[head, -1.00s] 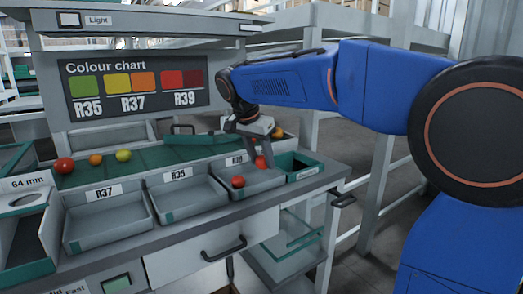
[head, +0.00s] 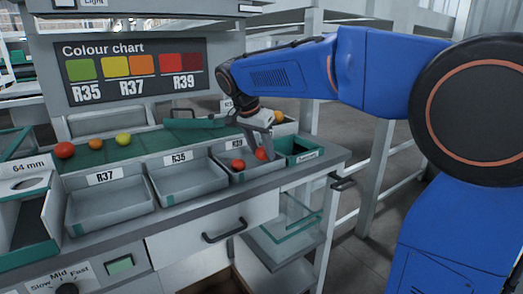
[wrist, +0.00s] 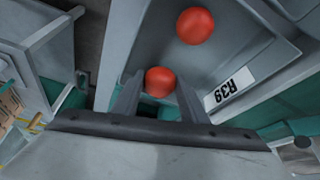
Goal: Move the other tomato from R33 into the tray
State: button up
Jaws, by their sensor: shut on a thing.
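My gripper (head: 262,147) is shut on a red tomato (head: 261,154) over the right part of the grey R39 tray (head: 254,176). In the wrist view the held tomato (wrist: 159,80) sits between the two fingertips (wrist: 158,92). A second red tomato (head: 237,164) lies in the R39 tray, to the left of the held one; it also shows in the wrist view (wrist: 195,26). I cannot tell whether the held tomato touches the tray floor. No fully readable R33 label shows; behind my gripper a label is partly hidden, and an orange tomato (head: 279,117) lies near there.
The R35 tray (head: 190,196) and R37 tray (head: 107,218) stand empty to the left. A small green-lined bin (head: 304,154) is close on the right. Red, orange and yellow-green tomatoes lie on the green belt (head: 95,155). A green flap (head: 196,123) stands behind the trays.

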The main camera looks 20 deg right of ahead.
jog(key=shift+f, duration=0.55)
dwell(0.5)
jog(key=o, duration=0.8)
jog(key=shift+c, duration=1.3)
jog(key=shift+r, duration=3.5)
